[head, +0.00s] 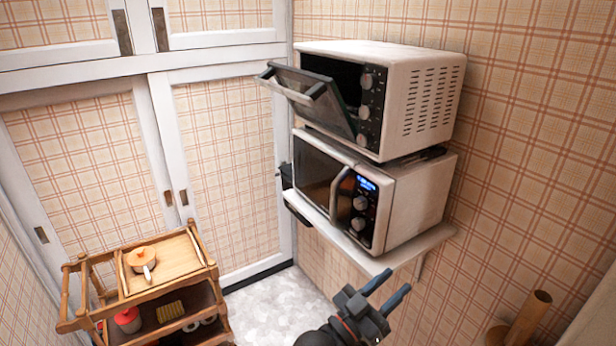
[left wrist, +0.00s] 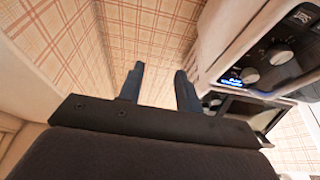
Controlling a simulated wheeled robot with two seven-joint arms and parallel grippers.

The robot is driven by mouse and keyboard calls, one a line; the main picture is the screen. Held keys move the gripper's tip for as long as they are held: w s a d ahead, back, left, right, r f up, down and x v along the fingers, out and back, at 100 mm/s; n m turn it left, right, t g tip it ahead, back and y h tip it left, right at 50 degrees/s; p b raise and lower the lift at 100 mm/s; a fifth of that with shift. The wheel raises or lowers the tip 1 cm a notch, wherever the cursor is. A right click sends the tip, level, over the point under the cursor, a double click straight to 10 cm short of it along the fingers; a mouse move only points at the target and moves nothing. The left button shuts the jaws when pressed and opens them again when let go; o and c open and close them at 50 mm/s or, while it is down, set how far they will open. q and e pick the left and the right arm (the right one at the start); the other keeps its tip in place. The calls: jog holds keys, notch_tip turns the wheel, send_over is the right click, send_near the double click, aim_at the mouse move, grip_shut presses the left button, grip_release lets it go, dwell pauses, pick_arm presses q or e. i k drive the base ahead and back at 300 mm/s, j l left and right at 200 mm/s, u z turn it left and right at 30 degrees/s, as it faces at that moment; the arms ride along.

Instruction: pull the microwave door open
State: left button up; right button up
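The microwave (head: 418,205) is a white box on a wall shelf, with a dark window, a curved light handle (head: 342,191) and a control panel with a blue display. Its door (head: 318,178) looks shut. In the left wrist view its panel (left wrist: 262,62) shows at the upper right, tilted. My left gripper (head: 389,289) is in front of and below the microwave, at the shelf's near side, apart from the handle. Its two dark fingers (left wrist: 160,82) are spread with nothing between them. The handle is not clearly seen in the left wrist view. My right gripper is in neither view.
A white toaster oven (head: 425,95) sits above the microwave, its door (head: 318,98) tilted partly open over it. The white shelf (head: 385,259) sticks out below. A wooden trolley (head: 190,262) with a small orange pot (head: 141,259) stands lower left. Floor (head: 275,305) between is clear.

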aim_at(313, 178)
jog(key=i+j, duration=0.75)
jog(key=j, duration=0.1)
